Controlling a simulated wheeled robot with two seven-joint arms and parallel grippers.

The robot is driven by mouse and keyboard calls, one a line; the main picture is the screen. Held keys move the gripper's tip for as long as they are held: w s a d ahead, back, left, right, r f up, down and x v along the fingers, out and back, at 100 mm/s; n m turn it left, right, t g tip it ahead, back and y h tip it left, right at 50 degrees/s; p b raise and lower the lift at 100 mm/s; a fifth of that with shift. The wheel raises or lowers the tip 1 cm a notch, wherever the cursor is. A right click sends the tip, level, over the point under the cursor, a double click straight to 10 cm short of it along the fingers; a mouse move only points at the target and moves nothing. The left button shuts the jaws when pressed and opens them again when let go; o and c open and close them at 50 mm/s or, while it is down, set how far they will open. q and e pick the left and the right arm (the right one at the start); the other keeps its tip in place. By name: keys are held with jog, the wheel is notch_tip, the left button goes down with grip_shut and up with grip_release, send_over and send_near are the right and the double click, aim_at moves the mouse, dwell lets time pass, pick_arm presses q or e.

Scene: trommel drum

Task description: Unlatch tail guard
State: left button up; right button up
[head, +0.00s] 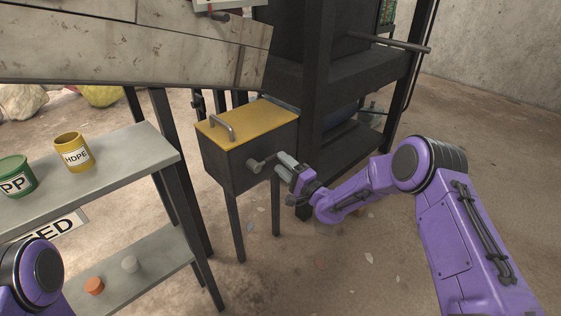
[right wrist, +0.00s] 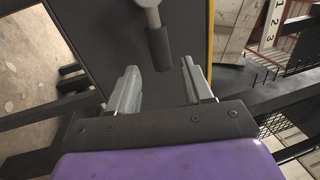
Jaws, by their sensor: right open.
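The tail guard is a dark box (head: 226,163) on legs with a yellow lid (head: 250,118) that lies closed and carries a grey bar handle (head: 222,127). A latch (head: 255,166) with a round grey pivot and a short lever sits on the box's front face. My right gripper (head: 281,166) is open in front of the latch. In the right wrist view, the dark latch grip (right wrist: 159,48) lies ahead of and between the open fingers (right wrist: 162,80), with no clear contact on either side. My left gripper is out of view.
A grey shelf table (head: 118,165) at left holds a yellow HDPE cup (head: 74,152) and a green PP cup (head: 16,177). A dark machine frame (head: 318,90) stands right behind the box. The floor at right is mostly clear.

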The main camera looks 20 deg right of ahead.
jog(key=v, duration=0.8)
jog(key=shift+s+d+p, duration=0.15)
jog(key=shift+s+p, duration=0.1)
jog(key=shift+p, duration=0.1)
jog(key=shift+f, duration=0.1)
